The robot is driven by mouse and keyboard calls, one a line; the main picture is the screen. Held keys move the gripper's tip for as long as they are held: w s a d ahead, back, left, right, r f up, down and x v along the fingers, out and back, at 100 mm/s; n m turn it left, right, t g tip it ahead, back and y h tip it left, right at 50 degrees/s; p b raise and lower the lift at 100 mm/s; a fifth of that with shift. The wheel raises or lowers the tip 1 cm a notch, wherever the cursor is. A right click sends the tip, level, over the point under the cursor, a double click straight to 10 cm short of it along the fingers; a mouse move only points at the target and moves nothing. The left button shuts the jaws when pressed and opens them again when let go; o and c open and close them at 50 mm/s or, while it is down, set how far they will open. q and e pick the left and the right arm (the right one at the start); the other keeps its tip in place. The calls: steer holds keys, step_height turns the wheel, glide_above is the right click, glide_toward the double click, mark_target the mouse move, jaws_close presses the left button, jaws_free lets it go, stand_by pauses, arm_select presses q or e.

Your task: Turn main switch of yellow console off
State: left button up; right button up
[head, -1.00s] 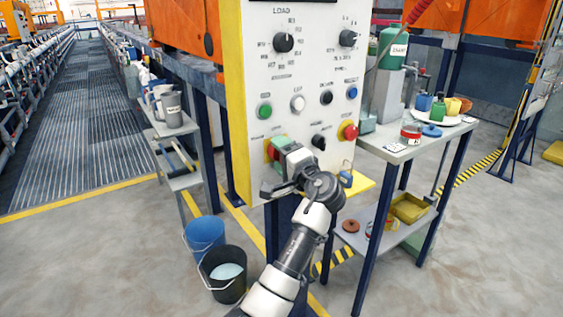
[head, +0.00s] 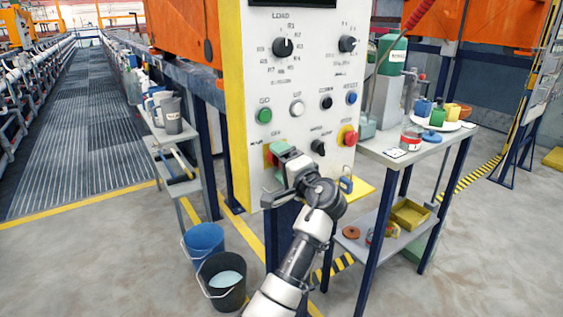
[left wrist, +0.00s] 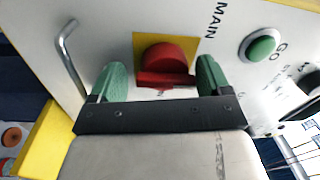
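The console (head: 297,85) has a white face and yellow sides. Its main switch, a red knob on a yellow plate, is mostly hidden in the head view behind my left gripper (head: 278,170). In the left wrist view the red switch (left wrist: 166,65) shows clearly, with the word MAIN beside its plate. Its raised bar runs across that picture, along the line between my fingers. The left gripper (left wrist: 161,80) is open, with one green-padded finger on each side of the knob. Gaps show between fingers and knob. My right gripper is not in view.
A green GO button (head: 264,115), a black selector (head: 318,147) and a red stop button (head: 348,136) are near the switch. A metal hook (left wrist: 69,60) stands out from the panel. Side tables (head: 402,154) and buckets (head: 204,238) flank the console.

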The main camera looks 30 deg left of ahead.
arm_select(q)
steer(key=shift+d+r, duration=0.1)
steer(key=v, duration=1)
steer(key=shift+s+d, duration=0.2)
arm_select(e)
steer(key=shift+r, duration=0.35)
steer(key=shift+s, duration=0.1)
